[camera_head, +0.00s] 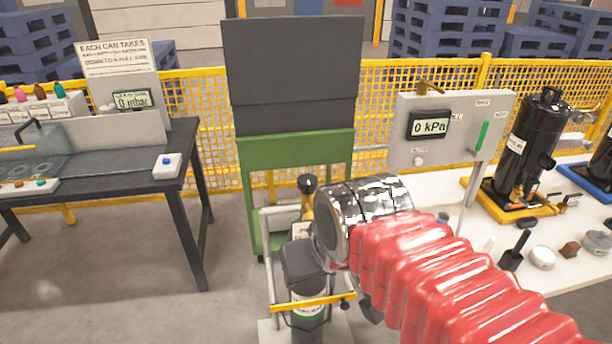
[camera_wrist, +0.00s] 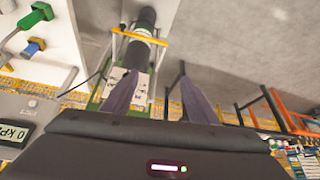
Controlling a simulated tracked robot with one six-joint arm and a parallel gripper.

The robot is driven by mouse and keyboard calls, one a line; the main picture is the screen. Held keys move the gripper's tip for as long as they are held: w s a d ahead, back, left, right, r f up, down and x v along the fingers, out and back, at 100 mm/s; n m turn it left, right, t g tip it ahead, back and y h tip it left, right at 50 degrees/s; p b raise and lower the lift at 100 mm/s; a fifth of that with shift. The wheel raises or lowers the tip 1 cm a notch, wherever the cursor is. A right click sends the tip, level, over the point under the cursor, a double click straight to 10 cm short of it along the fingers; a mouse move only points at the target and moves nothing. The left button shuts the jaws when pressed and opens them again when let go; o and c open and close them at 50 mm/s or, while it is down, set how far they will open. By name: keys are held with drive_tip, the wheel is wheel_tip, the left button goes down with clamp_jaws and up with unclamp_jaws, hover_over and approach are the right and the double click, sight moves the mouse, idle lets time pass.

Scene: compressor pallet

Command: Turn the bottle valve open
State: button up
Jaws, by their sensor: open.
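A dark bottle (camera_head: 308,312) with a pale and green label stands in a small trolley with a yellow bar (camera_head: 312,303). A black knob on a brass-coloured stem (camera_head: 306,205) shows above it; I cannot tell whether this is the bottle valve. My arm's chrome wrist and red sleeve cover the area to its right. In the wrist view my gripper (camera_wrist: 157,75) is open, its two dark fingers well apart with nothing seen between them. The bottle shows beyond the fingers in that view (camera_wrist: 145,20). No contact with a valve is visible.
A gauge panel (camera_head: 400,150) reading 0 kPa, with a green lever (camera_head: 483,136), stands to the right. A white table (camera_head: 475,245) bears a black compressor (camera_head: 533,140) and small parts. A dark workbench (camera_head: 120,175) is at left. Yellow mesh fencing (camera_head: 205,115) runs behind.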

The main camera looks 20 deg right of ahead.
drive_tip(key=shift+o, duration=0.8)
drive_tip(key=w+d+r+m+g, duration=0.1)
drive_tip(key=w+d+r+m, duration=0.1)
drive_tip(key=w+r, duration=0.5)
drive_tip(key=shift+w+m, duration=0.3)
drive_tip(key=shift+w, duration=0.3)
wheel_tip(320, 180, up, 2)
drive_tip(key=r+m+g, duration=0.1)
drive_tip(key=m+g, duration=0.3)
drive_tip(key=m, duration=0.4)
hover_over(307, 179)
drive_tip(key=shift+d+f, duration=0.1)
drive_tip(key=shift+f, duration=0.15)
drive_tip(key=shift+f, duration=0.15)
wheel_tip(307, 179, down, 14)
drive_tip(key=shift+r, duration=0.2)
drive_tip(key=c, duration=1)
